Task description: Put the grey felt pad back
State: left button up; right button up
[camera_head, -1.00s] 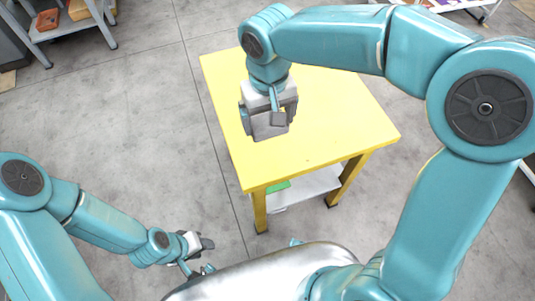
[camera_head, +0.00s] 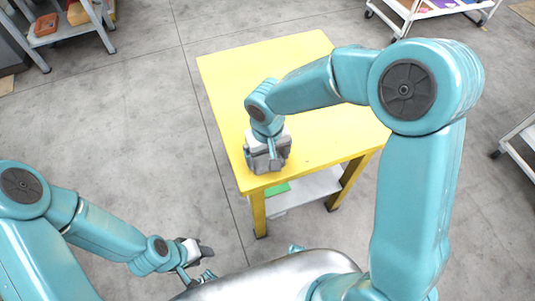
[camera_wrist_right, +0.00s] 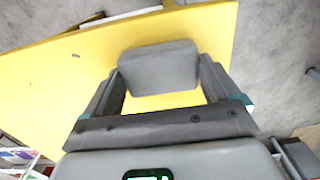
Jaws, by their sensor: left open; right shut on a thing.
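The grey felt pad (camera_wrist_right: 158,68) shows in the right wrist view as a grey block with rounded corners. My right gripper (camera_wrist_right: 160,82) is shut on it, with one finger at each side. In the head view, my right gripper (camera_head: 267,160) points down at the near left corner of the yellow table (camera_head: 310,130). I cannot tell the pad from the gripper there, nor whether the pad touches the tabletop. My left gripper (camera_head: 207,262) is open and empty, low at the left, away from the table.
The visible tabletop is otherwise bare. A green thing (camera_head: 278,189) is on the white shelf (camera_head: 312,188) under it. A grey rack (camera_head: 62,35) with an orange box stands at the top left, and a white cart (camera_head: 435,12) at the top right. Grey floor surrounds the table.

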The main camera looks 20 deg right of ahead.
aim_at(267, 158)
jog(key=shift+f, duration=0.15)
jog(key=o, duration=0.7)
jog(key=shift+o, duration=0.2)
jog(key=shift+w+r, duration=0.1)
jog(key=shift+r, duration=0.4)
notch_tip(267, 158, up, 11)
jog(key=p, duration=0.2)
jog(key=shift+r, duration=0.2)
